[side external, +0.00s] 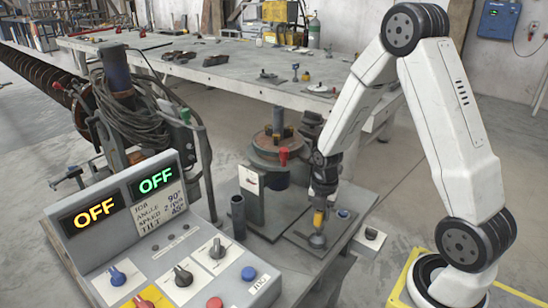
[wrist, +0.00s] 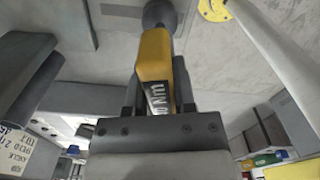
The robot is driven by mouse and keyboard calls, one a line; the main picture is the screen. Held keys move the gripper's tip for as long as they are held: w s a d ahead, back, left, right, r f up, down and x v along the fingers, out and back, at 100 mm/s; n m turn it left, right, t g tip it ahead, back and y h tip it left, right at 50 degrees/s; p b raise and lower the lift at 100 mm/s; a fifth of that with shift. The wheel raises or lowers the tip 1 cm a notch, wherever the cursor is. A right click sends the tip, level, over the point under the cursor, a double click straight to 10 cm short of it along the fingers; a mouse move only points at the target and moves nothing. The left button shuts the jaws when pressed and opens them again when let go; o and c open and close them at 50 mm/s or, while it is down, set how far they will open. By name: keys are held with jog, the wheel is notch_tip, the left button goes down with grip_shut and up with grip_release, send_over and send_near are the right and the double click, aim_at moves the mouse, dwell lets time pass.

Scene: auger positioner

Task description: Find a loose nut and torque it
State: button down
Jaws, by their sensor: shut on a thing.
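My gripper (side external: 318,200) points down over the right end of the grey stand and is shut on a yellow tool (side external: 318,218). In the wrist view the tool (wrist: 154,58) sits between both fingers of my gripper (wrist: 156,85) and carries a black label that seems to read "Nm". Its dark rounded end (wrist: 160,14) points away from me. In the side view its lower end (side external: 317,240) is at a flat grey plate (side external: 300,240); I cannot tell whether they touch. A round positioner table (side external: 266,160) stands behind, left of my arm. I cannot make out any nut.
A control box (side external: 150,240) with two "OFF" displays, knobs and buttons fills the lower left. A dark upright tube (side external: 238,217) and a bracket stand near the positioner. A long workbench (side external: 215,72) with loose parts is behind.

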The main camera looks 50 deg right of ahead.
dwell(0.5)
jog(key=shift+m, duration=1.2)
jog(key=shift+m, duration=1.1)
jog(key=shift+m, duration=1.2)
